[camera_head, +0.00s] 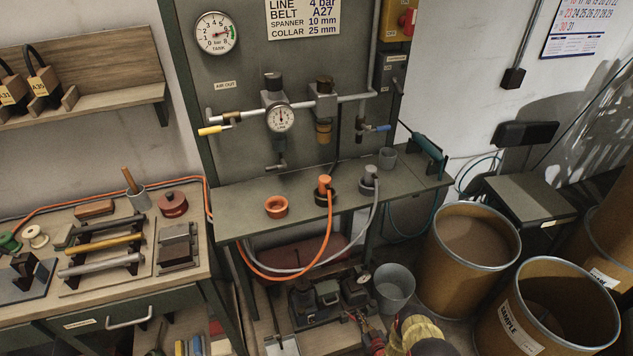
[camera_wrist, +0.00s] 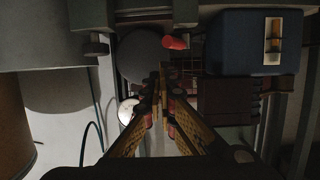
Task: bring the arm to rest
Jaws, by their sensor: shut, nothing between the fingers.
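My gripper (camera_wrist: 162,88) shows in the wrist view with its two fingers converging, tips together and nothing held between them. In the head view my gripper (camera_head: 368,328) is low at the bottom edge, in front of the dark machine (camera_head: 325,300) under the green bench (camera_head: 340,190). My yellow and black wrist is cut off by the frame edge beside it. I cannot tell how far the fingertips are from the machine.
A grey bucket (camera_head: 394,287) stands close behind my wrist. Two brown drums (camera_head: 462,265) (camera_head: 520,325) stand to the right. An orange hose (camera_head: 325,240) and a grey hose hang below the bench. A wooden workbench (camera_head: 185,283) with tools is at left.

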